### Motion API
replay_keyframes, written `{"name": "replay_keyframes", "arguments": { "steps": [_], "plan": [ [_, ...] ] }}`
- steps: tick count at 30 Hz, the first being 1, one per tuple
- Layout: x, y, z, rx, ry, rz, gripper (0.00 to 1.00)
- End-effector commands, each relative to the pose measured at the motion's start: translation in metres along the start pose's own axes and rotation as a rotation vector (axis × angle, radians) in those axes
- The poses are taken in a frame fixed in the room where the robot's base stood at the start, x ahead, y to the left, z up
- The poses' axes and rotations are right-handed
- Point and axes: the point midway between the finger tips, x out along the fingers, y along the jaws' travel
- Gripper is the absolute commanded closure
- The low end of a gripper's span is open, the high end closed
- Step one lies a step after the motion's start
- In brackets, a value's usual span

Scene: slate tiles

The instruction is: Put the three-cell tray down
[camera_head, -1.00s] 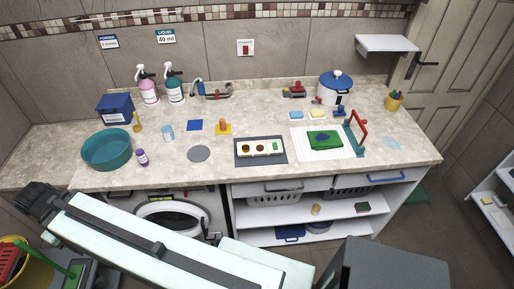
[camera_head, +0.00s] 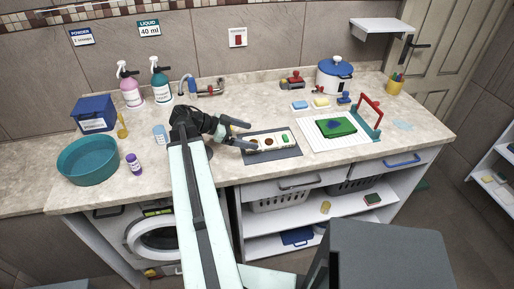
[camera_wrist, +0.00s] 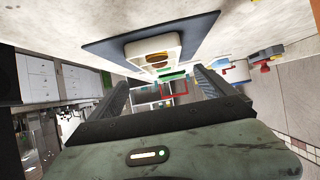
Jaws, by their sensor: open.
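The white three-cell tray (camera_head: 276,143) lies flat on a dark grey mat (camera_head: 290,153) on the counter. Brown and green pieces show in its cells. In the wrist view the tray (camera_wrist: 134,51) sits on the mat (camera_wrist: 105,46), ahead of my fingers. My gripper (camera_head: 250,137) is open at the tray's left end, its fingers spread. In the wrist view my gripper (camera_wrist: 160,77) has a wide gap between its fingers. The tray's left end is partly hidden by a finger in the head view, so I cannot tell whether they touch.
A white ribbed board (camera_head: 310,136) with a green cloth (camera_head: 336,127) and a red-handled frame (camera_head: 370,113) stand to the right. A teal basin (camera_head: 88,160) and blue box (camera_head: 95,113) are at the left. Sponges (camera_head: 300,105) and a blue-lidded pot (camera_head: 335,76) are behind.

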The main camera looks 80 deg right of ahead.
Motion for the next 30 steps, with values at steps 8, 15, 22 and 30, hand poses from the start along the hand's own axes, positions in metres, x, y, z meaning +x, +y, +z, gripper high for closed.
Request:
{"name": "replay_keyframes", "arguments": {
  "steps": [8, 15, 22, 30],
  "plan": [
    [0.018, 0.000, 0.003, 0.003, 0.002, -0.001, 0.06],
    [0.029, -0.001, 0.003, -0.001, 0.001, -0.005, 0.06],
    [0.067, -0.001, 0.007, -0.002, 0.001, -0.006, 0.06],
    [0.073, -0.002, 0.003, -0.004, 0.001, -0.009, 0.06]
  ]
}}
